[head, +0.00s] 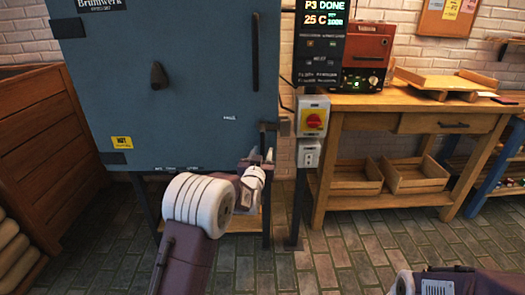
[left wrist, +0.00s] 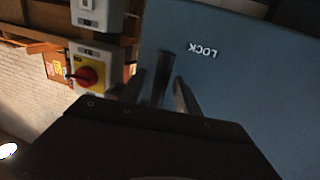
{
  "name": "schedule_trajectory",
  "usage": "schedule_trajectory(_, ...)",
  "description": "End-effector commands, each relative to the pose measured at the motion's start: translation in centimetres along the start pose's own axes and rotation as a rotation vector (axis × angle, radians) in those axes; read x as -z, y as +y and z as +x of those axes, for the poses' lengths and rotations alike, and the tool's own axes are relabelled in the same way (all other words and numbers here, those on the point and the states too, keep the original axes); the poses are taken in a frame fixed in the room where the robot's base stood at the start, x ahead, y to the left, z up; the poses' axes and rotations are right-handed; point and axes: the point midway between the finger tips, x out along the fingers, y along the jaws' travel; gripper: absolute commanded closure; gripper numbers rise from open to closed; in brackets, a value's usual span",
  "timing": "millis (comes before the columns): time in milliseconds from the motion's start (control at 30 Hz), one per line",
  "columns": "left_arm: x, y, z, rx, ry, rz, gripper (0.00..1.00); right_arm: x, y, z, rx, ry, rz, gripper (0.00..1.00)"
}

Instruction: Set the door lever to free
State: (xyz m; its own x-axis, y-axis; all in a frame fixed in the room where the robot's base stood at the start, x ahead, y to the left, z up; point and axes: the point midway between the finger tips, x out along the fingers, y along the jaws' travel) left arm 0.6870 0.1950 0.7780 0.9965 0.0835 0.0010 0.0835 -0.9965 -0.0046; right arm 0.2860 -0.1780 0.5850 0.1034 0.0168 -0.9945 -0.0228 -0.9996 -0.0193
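The dark door lever (head: 263,136) is at the lower right edge of the blue kiln door (head: 190,110) in the head view. A LOCK label (head: 230,118) is on the door just left of it. My left gripper (head: 257,156) is just below the lever. In the left wrist view the lever (left wrist: 162,72) stands between the two spread fingers of my left gripper (left wrist: 158,92), near the upside-down LOCK label (left wrist: 203,50). I cannot tell whether a finger touches the lever. A FREE label is not readable. My right gripper is out of view.
A grey box with a red and yellow switch (head: 313,120) stands right of the lever, also in the left wrist view (left wrist: 88,75). A display (head: 321,40) hangs above it. A wooden workbench (head: 400,102) is at right, a wooden crate (head: 45,140) at left. The floor is clear in front.

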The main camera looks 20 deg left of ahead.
Motion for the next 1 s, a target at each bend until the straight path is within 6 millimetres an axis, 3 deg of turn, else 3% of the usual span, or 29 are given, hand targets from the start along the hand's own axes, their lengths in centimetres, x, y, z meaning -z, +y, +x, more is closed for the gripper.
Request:
schedule_trajectory(333, -0.06, -0.02, 0.71, 0.000, -0.001, 0.000, 0.61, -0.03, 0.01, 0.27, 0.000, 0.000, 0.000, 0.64)
schedule_trajectory(467, -0.06, -0.02, 0.70, 0.000, -0.001, 0.000, 0.97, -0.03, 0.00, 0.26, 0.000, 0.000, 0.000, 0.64)
schedule_trajectory(500, -0.06, -0.02, 0.70, 0.000, -0.001, 0.000, 1.00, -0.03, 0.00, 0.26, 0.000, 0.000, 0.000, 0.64)
schedule_trajectory(1000, -0.06, -0.01, 0.68, 0.000, -0.001, 0.000, 1.00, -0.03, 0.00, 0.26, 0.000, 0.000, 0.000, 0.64)
